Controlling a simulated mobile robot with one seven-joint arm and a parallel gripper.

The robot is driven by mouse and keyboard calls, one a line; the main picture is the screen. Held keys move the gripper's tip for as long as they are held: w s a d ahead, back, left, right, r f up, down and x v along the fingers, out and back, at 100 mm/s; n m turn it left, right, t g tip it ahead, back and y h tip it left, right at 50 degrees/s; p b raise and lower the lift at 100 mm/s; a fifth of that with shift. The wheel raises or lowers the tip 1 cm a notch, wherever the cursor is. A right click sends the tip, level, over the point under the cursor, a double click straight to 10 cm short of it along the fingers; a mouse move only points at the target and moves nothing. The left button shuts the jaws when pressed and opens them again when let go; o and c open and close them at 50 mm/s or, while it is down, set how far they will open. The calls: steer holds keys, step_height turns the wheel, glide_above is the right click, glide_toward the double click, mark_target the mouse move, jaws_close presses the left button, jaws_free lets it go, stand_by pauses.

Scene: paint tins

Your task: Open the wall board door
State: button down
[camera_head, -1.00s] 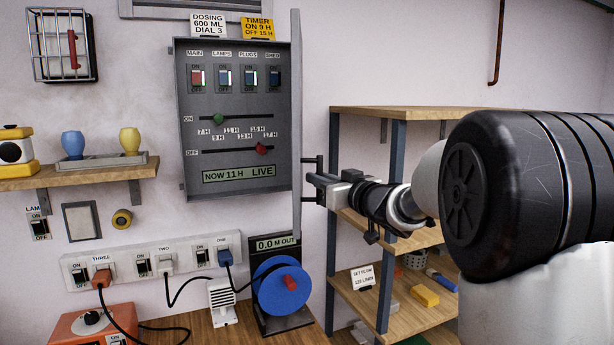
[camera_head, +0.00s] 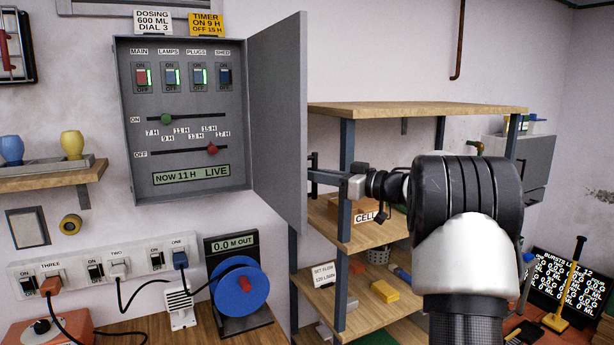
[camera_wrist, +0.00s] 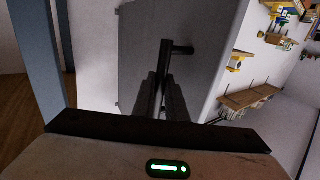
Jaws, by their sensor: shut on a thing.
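The wall board (camera_head: 185,115) is a grey box on the wall with switches, two sliders and a display reading NOW 11 H LIVE. Its grey door (camera_head: 279,120) stands swung wide open on the right side, hinged at the board's right edge. My gripper (camera_head: 322,178) is at the door's outer face near its lower free edge, shut on the dark door handle (camera_head: 313,178). In the wrist view the handle (camera_wrist: 180,49) shows between the dark fingers (camera_wrist: 165,92), against the door's face (camera_wrist: 200,35).
A wooden shelf unit (camera_head: 415,109) stands right of the door, close behind my gripper. Below the board are a socket strip (camera_head: 75,268) and a blue reel (camera_head: 240,290). A grey cabinet (camera_head: 533,160) and a dark screen (camera_head: 570,280) are at the right.

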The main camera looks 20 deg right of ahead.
steer(key=shift+w+d, duration=0.1)
steer(key=shift+d, duration=0.2)
steer(key=c, duration=1.8)
jaws_free()
steer(key=shift+o, duration=0.2)
steer(key=b+v, duration=0.2)
steer(key=v, duration=1.5)
steer(key=shift+d, duration=0.3)
